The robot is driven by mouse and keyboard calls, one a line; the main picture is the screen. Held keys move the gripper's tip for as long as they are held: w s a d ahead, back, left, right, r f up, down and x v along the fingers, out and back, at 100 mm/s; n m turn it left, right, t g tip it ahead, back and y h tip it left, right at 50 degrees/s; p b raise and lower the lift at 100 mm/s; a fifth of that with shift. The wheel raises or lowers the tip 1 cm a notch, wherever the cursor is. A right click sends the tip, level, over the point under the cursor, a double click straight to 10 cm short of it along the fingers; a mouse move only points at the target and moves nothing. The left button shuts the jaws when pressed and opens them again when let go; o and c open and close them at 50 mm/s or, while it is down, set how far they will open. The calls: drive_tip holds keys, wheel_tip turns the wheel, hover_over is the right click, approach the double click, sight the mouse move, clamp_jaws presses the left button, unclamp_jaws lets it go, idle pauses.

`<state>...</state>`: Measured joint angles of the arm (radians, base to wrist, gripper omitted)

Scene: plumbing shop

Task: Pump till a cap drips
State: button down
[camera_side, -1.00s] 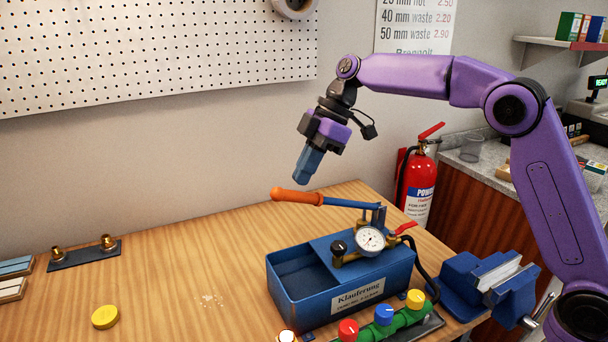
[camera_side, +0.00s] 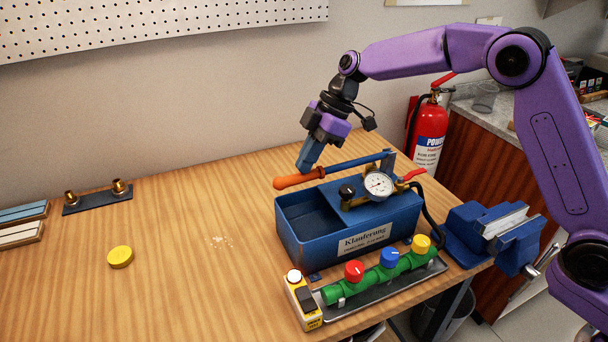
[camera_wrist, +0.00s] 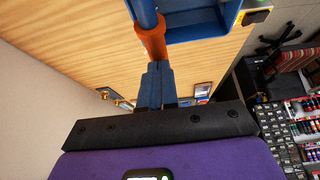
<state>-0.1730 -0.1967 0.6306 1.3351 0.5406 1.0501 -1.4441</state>
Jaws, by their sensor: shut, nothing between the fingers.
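The blue test pump (camera_side: 300,245) stands on the bench with an open tank, a round gauge (camera_side: 378,185) and a red lever on top. Its handle, a blue bar with an orange grip (camera_side: 290,182), slopes down to the left over the tank. My gripper (camera_side: 305,168) is shut and empty, its blue fingertips at the orange grip from above; the wrist view shows the fingertips by the grip (camera_wrist: 152,42) too. In front lies a green pipe (camera_side: 340,290) with a red cap (camera_side: 354,271), a blue cap (camera_side: 390,257) and a yellow cap (camera_side: 421,243). I cannot make out drips.
A yellow device with a white top (camera_side: 303,300) stands left of the green pipe. A blue vise (camera_side: 490,235) is at the right edge. A loose yellow disc (camera_side: 120,257) and a plate with brass fittings (camera_side: 98,198) lie left.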

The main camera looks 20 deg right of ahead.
drive_tip(key=shift+a+f, duration=0.15)
drive_tip(key=shift+f, duration=0.5)
wheel_tip(320, 180, up, 11)
drive_tip(key=d, duration=0.1)
drive_tip(key=shift+d, duration=0.4)
drive_tip(key=shift+r, duration=0.1)
wheel_tip(320, 180, up, 5)
